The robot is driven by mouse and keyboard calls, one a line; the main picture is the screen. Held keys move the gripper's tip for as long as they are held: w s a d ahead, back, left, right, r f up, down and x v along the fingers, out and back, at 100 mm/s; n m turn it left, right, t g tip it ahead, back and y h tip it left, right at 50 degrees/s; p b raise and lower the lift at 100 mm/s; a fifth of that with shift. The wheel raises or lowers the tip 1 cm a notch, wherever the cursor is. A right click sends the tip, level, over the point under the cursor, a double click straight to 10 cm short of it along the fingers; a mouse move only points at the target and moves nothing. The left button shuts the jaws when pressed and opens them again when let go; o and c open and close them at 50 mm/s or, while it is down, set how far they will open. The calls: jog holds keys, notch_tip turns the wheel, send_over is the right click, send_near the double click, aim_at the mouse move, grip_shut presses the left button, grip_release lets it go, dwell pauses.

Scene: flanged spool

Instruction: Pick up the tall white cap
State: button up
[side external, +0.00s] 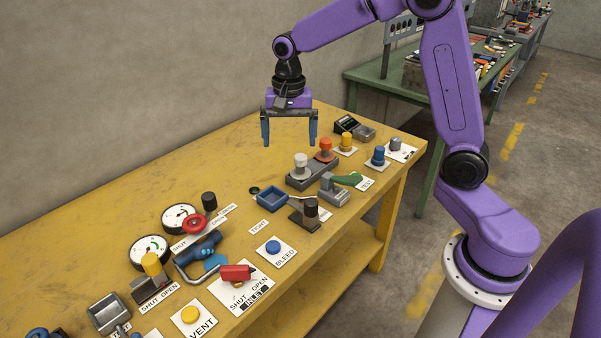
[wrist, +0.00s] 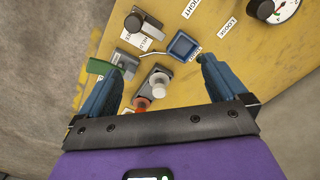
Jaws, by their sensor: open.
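In the wrist view the white cap (wrist: 157,92) shows between my fingers, close to the orange-red cap (wrist: 141,103). My gripper (side external: 289,142) is open and empty, with its blue fingers pointing down. It is above the yellow bench, on the wall side of the block in the side view. In the wrist view my gripper's fingers (wrist: 161,78) are spread wide to either side of the block.
A green-handled grey fixture (side external: 338,186) and a blue square tray (side external: 272,199) are close to the block. Yellow (side external: 346,142) and blue (side external: 378,156) knobs stand to its right.

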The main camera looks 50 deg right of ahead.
jog(key=w+d+f+m, duration=0.1)
jog(key=w+d+m, duration=0.3)
jog(key=w+d, duration=0.1)
jog(key=m, duration=0.6)
send_over(300, 165)
jog(key=w+d, duration=0.1)
notch_tip(300, 165, down, 3)
notch_tip(300, 165, down, 12)
jog(key=shift+w+d+r, duration=0.15)
jog(key=shift+r, duration=0.05)
jog(key=shift+d+f, duration=0.15)
jog(key=shift+f, duration=2.55)
jog(key=shift+r, duration=0.1)
jog(key=c, duration=1.5)
